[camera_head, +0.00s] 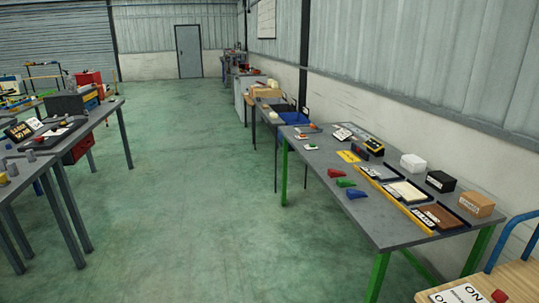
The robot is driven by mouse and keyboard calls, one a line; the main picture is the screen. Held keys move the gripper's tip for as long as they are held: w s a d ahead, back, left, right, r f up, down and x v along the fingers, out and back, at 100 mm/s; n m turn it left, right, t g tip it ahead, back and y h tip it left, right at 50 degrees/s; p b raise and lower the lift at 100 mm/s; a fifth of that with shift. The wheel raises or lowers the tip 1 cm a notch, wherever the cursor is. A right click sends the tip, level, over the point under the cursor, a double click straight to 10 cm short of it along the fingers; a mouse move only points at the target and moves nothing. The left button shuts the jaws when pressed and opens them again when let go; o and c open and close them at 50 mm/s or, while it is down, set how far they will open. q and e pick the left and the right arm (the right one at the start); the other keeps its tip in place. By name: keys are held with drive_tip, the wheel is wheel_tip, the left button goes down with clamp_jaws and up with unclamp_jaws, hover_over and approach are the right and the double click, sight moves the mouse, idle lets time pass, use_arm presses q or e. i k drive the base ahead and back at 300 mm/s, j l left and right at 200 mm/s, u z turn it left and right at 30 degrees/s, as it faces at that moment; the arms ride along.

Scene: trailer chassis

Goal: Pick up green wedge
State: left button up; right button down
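A small green wedge (345,183) lies on the grey table (310,160) with green legs, on the right side of the head view, near the table's left edge. A red wedge (336,173) lies just behind it and a blue wedge (356,194) just in front of it. The three form a short row with small gaps. Neither of my grippers shows in the head view.
White (412,163), black (440,181) and brown (476,204) boxes stand along the table's wall side, with trays beside them. A yellow strip (405,207) lies near the wedges. A wooden-topped cart (520,280) is at bottom right. The green floor left of the table is clear.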

sight(341, 183)
drive_tip(key=i+j+z, duration=0.1)
drive_tip(key=i+z, duration=0.15)
drive_tip(key=i, duration=0.25)
drive_tip(key=i+j+z, duration=0.2)
drive_tip(key=i, duration=0.3)
drive_tip(key=i+j+z, duration=0.25)
drive_tip(key=i, duration=0.25)
